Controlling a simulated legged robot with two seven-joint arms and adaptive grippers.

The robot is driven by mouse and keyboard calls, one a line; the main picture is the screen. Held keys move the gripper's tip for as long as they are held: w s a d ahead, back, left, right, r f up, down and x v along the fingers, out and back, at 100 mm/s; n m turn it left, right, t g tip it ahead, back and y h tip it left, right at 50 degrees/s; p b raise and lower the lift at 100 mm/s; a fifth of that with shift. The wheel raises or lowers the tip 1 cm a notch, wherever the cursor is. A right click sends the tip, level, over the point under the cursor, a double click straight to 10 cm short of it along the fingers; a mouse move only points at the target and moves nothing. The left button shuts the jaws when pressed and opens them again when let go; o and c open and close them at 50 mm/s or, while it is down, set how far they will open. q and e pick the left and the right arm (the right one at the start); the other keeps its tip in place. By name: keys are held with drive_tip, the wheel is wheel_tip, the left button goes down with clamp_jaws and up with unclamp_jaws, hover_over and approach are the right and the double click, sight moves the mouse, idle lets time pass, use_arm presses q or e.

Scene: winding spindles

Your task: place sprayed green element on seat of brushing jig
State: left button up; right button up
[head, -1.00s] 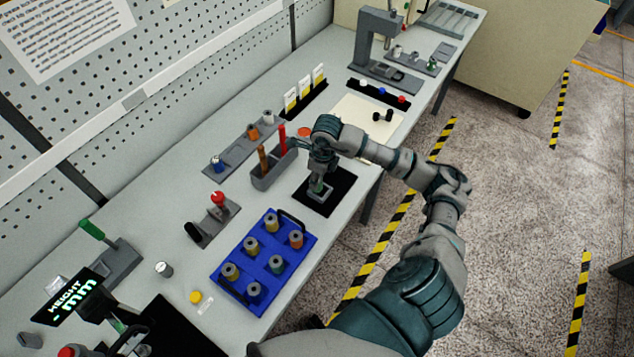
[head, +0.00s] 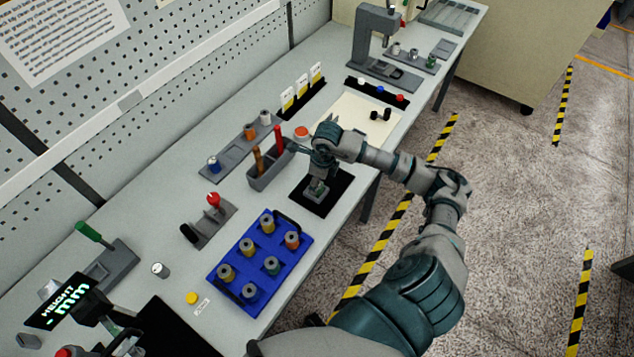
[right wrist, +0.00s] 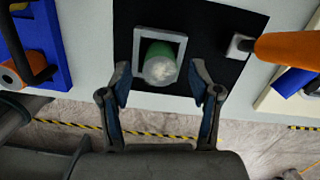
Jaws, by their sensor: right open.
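The green element (head: 318,189), with a whitish speckled top, stands in the square grey seat (head: 313,197) of the jig on a black mat (head: 335,199). In the right wrist view the element (right wrist: 160,64) is inside the seat's grey frame (right wrist: 139,47) and looks upright. My right gripper (head: 321,174) is just above the element. In the right wrist view its two fingers (right wrist: 162,84) are spread apart on either side, clear of the element, with nothing between them. My left gripper is not in view.
A blue tray (head: 235,285) with several spools lies left of the mat. A grey holder (head: 265,178) with brush-like tools stands behind it; in the right wrist view an orange handle (right wrist: 290,43) is close to the right finger. A cream board (head: 350,112) lies beyond.

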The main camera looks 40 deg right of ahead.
sight(322, 186)
wheel_tip(322, 186, up, 11)
drive_tip(key=s, duration=0.1)
drive_tip(key=shift+d, duration=0.4)
drive_tip(key=shift+s+a, duration=0.1)
drive_tip(key=shift+a, duration=0.05)
